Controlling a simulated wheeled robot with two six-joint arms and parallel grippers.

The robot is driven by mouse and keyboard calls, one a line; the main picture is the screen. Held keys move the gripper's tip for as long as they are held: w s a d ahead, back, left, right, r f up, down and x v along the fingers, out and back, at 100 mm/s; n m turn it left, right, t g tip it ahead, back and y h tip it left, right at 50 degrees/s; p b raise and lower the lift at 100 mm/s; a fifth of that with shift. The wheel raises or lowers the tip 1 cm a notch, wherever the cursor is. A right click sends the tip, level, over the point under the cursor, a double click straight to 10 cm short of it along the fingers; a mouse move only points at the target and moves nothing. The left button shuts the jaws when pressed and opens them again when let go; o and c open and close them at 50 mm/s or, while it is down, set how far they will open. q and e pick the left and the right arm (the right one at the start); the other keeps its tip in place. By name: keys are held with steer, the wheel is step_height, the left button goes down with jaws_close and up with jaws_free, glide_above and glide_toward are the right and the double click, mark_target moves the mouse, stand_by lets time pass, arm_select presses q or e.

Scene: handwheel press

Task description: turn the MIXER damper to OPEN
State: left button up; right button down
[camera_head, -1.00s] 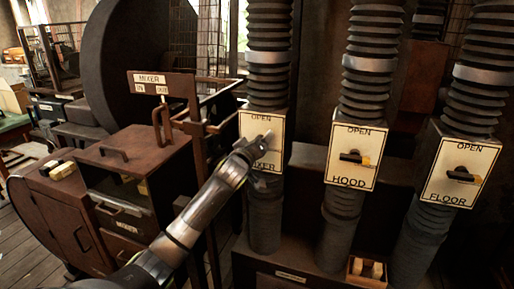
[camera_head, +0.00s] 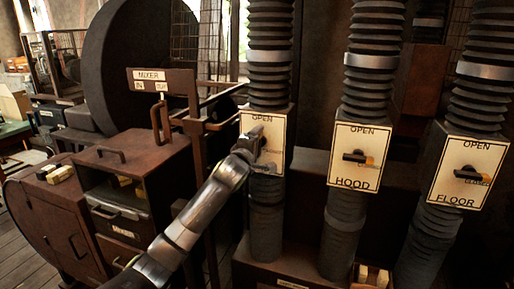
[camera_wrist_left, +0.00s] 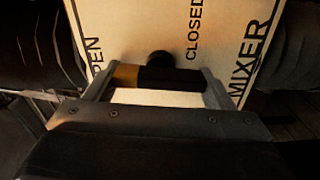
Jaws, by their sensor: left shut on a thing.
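The MIXER damper plate (camera_head: 280,131) is on the leftmost duct, with OPEN at its top edge. My left gripper (camera_head: 262,145) is at the plate and covers much of it. In the left wrist view the damper handle (camera_wrist_left: 170,79), dark with a tan tip, lies between my gripper's fingers, one at each end, and the gripper is shut on it. There the plate (camera_wrist_left: 140,25) reads OPEN at left, CLOSED above and MIXER at right. The handle's tan tip points toward the OPEN side. My right gripper is not in view.
The HOOD plate (camera_head: 343,172) and FLOOR plate (camera_head: 449,190) are to the right, their handles pointing sideways toward CLOSED. A small box of light pieces (camera_head: 372,276) is low at right.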

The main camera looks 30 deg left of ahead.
arm_select(q)
steer(key=shift+n, duration=0.7)
steer(key=o, duration=1)
steer(key=shift+s+f+b, duration=0.1)
steer(key=shift+s+b, duration=0.25)
steer(key=shift+s, duration=0.1)
steer(key=b+v, duration=0.2)
steer(key=v, duration=1.4)
steer(key=shift+s+d+b, duration=0.2)
steer(key=shift+d+b, duration=0.05)
steer(key=shift+b, duration=0.05)
